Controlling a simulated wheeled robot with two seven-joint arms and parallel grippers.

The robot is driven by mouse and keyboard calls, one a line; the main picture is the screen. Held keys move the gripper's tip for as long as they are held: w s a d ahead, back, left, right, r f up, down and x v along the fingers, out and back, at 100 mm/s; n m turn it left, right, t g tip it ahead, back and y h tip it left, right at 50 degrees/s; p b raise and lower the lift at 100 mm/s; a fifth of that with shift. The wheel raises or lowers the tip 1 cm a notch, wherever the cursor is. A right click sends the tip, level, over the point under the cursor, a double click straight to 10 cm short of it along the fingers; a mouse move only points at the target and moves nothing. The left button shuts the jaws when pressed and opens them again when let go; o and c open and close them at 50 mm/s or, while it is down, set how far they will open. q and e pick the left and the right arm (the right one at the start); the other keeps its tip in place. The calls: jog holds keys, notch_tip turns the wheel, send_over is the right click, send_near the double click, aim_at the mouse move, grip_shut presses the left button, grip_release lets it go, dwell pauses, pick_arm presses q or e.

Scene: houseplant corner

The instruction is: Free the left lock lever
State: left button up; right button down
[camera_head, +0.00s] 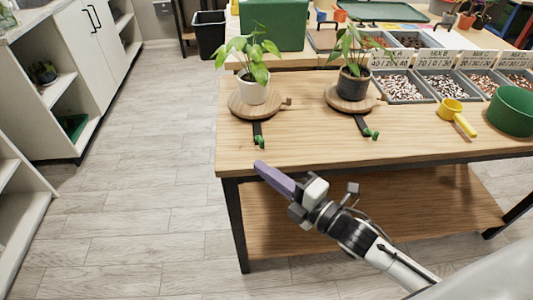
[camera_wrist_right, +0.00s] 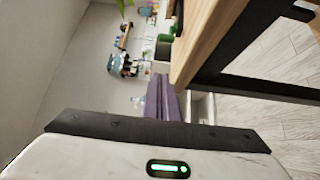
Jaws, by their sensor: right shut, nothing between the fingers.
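Two round wooden turntables stand on the wooden table. The left turntable (camera_head: 240,108) carries a plant in a white pot (camera_head: 253,90); the right turntable (camera_head: 351,103) carries a plant in a dark pot (camera_head: 354,84). The left lock lever (camera_head: 258,135) is a dark bar with a green tip, pointing toward the table's front edge. The right lock lever (camera_head: 367,128) is similar. My right gripper (camera_head: 260,167) has purple fingers, shut and empty, just off the table's front edge, below the left lever. The purple fingers also show in the right wrist view (camera_wrist_right: 164,98). My left gripper is not in view.
A yellow scoop (camera_head: 456,115), a green round container (camera_head: 512,110) and trays of potting mixes (camera_head: 402,87) stand on the right of the table. The table's front edge (camera_head: 300,172) lies beside my right gripper. Floor (camera_head: 150,180) is clear at left.

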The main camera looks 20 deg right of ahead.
aim_at(260, 139)
jog(key=w, duration=0.2)
jog(key=w+d, duration=0.1)
jog(key=w, duration=0.1)
jog(key=shift+w+d, duration=0.15)
jog(key=shift+d, duration=0.05)
jog(key=shift+w+d, duration=0.25)
jog(key=shift+d, duration=0.1)
